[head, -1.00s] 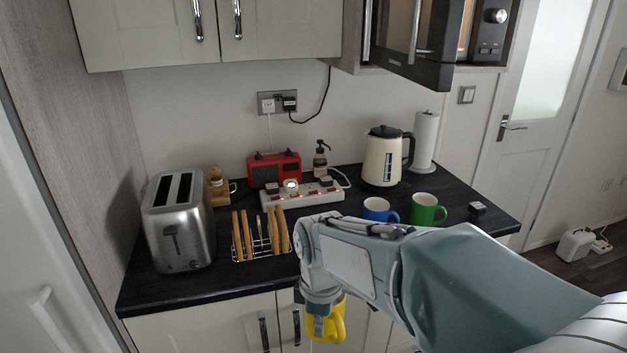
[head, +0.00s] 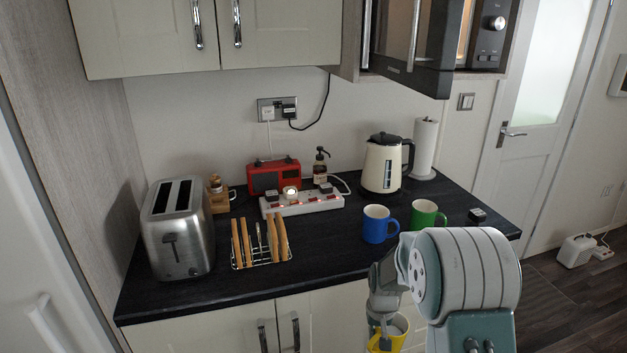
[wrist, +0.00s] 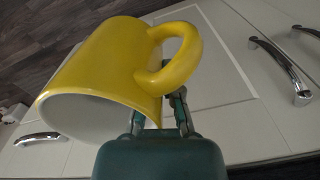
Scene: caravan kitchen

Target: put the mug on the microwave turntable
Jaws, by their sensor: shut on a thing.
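A yellow mug (head: 397,336) with a white inside is held by my gripper (head: 382,322), below the counter's front edge. In the wrist view the yellow mug (wrist: 110,62) fills the left and middle, and my gripper (wrist: 160,110) is shut on it by its handle side. The microwave (head: 412,45) is at the top right, above the counter. Its dark door stands open toward me and a lit interior (head: 465,30) shows as a narrow strip. The turntable is hidden behind the door.
A blue mug (head: 377,224), a green mug (head: 425,214) and a cream kettle (head: 382,165) stand on the dark counter (head: 320,240). A toaster (head: 178,228) and a toast rack (head: 262,246) are at the left. Cupboard doors with metal handles (wrist: 282,68) lie close to my gripper.

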